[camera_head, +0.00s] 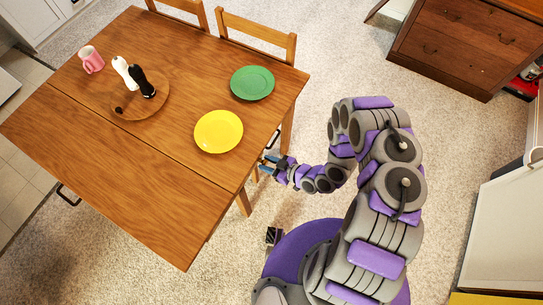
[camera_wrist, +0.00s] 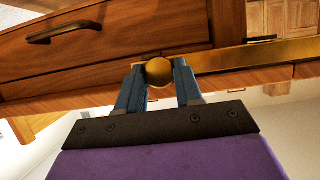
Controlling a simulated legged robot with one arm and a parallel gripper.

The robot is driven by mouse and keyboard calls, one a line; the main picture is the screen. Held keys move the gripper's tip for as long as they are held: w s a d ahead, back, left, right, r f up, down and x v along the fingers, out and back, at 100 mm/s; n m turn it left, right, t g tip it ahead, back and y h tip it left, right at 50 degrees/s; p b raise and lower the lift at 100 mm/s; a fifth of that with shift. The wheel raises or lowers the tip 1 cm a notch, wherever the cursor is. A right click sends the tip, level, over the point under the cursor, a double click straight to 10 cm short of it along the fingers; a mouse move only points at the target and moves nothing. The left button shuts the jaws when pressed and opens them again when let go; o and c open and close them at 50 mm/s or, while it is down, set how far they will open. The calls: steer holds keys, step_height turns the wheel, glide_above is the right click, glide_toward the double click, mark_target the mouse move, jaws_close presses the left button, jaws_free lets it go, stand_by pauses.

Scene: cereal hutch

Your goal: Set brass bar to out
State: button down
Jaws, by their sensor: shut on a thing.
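The brass bar (camera_wrist: 255,57) shows in the wrist view as a flat gold strip along the underside of the wooden table, running right from a round brass knob (camera_wrist: 159,71). My gripper (camera_wrist: 158,80) is shut on this knob, with one blue finger on each side of it. In the head view my gripper (camera_head: 268,165) is at the right edge of the wooden table (camera_head: 150,190), just below the tabletop. The bar and knob cannot be made out in the head view.
On the table are a yellow plate (camera_head: 218,131), a green plate (camera_head: 252,83), a pink mug (camera_head: 91,59) and a round board (camera_head: 130,107) with white and black shakers. A dark handle (camera_wrist: 65,31) is left of the knob.

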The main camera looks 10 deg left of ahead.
steer(key=shift+s+a, duration=0.1)
steer(key=shift+s, duration=0.15)
steer(key=c, duration=0.8)
jaws_free()
steer(key=shift+o, duration=0.2)
steer(key=shift+w, duration=0.1)
steer(key=shift+d+r, duration=0.25)
steer(key=shift+d, duration=0.35)
steer(key=v, duration=1.6)
steer(key=shift+s, duration=0.2)
steer(key=shift+d, duration=0.1)
